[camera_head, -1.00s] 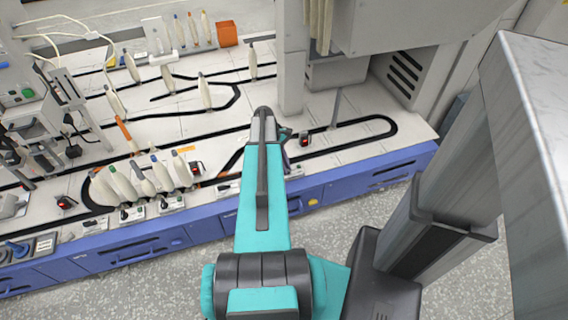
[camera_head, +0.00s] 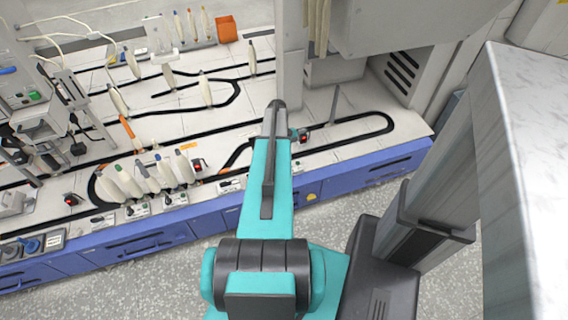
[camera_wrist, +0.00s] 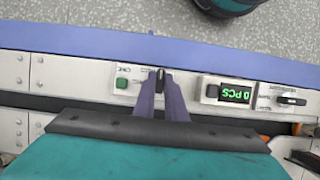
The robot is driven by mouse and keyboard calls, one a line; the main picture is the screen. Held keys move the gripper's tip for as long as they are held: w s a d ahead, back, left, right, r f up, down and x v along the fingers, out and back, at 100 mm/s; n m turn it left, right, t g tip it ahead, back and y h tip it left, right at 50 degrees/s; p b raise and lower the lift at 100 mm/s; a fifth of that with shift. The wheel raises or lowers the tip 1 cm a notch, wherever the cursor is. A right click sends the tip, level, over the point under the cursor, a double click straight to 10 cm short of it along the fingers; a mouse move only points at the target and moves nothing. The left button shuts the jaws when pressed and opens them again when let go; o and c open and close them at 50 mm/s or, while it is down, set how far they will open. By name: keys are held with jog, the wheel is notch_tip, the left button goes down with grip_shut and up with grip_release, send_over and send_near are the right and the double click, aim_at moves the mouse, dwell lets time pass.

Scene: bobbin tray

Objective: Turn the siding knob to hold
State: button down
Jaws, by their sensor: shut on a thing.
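In the wrist view a small black knob (camera_wrist: 160,75) stands on a pale control plate at the blue front edge of the table. The two purple fingers of my gripper (camera_wrist: 161,80) are on either side of it, shut on it. A green button (camera_wrist: 121,83) is left of the knob on the same plate. The lettering beside it is upside down and too small to read, so I cannot tell the knob's setting. In the head view my teal arm hides the knob and most of the gripper.
Right of the gripper are a green-lit counter (camera_wrist: 235,94) reading "0 PCS" and a second black knob (camera_wrist: 291,101). In the head view several bobbins (camera_head: 130,183) stand on the black track at left, and a grey column (camera_head: 291,60) rises behind my arm.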

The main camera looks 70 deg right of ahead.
jog(key=shift+s, duration=0.2)
jog(key=c, duration=1.8)
grip_release()
jog(key=shift+w, duration=0.1)
jog(key=shift+r, duration=0.1)
jog(key=v, duration=1.3)
jog(key=shift+r+p, duration=0.3)
jog(key=shift+p, duration=0.1)
jog(key=shift+w, duration=0.15)
